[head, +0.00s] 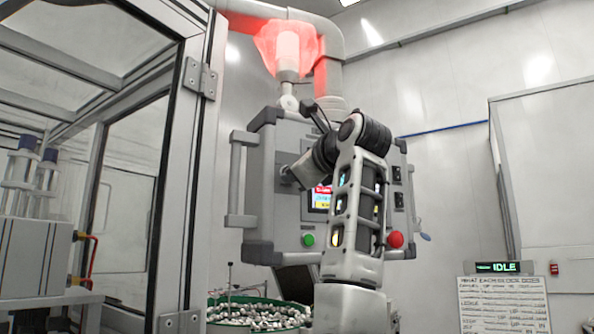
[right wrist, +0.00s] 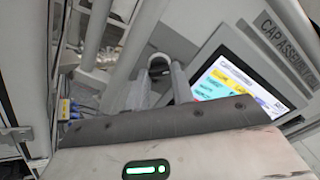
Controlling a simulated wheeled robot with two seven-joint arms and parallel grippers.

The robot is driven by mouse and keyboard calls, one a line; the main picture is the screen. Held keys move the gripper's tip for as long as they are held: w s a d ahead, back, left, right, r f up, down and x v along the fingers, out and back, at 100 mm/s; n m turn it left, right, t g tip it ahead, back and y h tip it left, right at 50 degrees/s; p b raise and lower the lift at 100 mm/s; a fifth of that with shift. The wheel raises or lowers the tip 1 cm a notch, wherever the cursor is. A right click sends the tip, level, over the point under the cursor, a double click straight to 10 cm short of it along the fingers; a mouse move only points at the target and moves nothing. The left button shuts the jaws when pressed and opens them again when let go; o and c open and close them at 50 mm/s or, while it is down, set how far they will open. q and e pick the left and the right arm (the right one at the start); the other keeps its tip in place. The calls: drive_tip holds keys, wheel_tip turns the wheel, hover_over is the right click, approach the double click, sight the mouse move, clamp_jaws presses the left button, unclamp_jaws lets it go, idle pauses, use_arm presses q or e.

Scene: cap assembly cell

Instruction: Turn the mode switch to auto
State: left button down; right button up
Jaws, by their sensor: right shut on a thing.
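The control panel (head: 270,215) is a grey box with a lit screen (head: 321,200), which also shows in the right wrist view (right wrist: 235,88). My right gripper (head: 287,174) reaches the panel face left of the screen. In the right wrist view its two fingers (right wrist: 163,84) are close together at a round, pale-rimmed fitting (right wrist: 160,62), which looks like the mode switch. The gripper is shut on it. The fingers hide most of the switch, so its setting cannot be read. My left gripper is in neither view.
A green button (head: 308,240) and a red button (head: 396,239) sit low on the panel. A red beacon (head: 287,48) glows above. A green bin (head: 222,300) of small parts stands below. A framed glass door (head: 178,170) is left. A sign (head: 497,267) reads IDLE.

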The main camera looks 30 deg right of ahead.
drive_tip(key=shift+f, duration=0.15)
drive_tip(key=o, duration=1)
use_arm(q)
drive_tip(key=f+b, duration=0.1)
drive_tip(key=b, duration=0.1)
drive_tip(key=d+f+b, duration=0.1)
drive_tip(key=b, duration=0.2)
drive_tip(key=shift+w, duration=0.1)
use_arm(e)
drive_tip(key=s+a, duration=0.1)
drive_tip(key=s, duration=1.5)
drive_tip(key=shift+w+a, duration=0.1)
drive_tip(key=shift+w, duration=0.05)
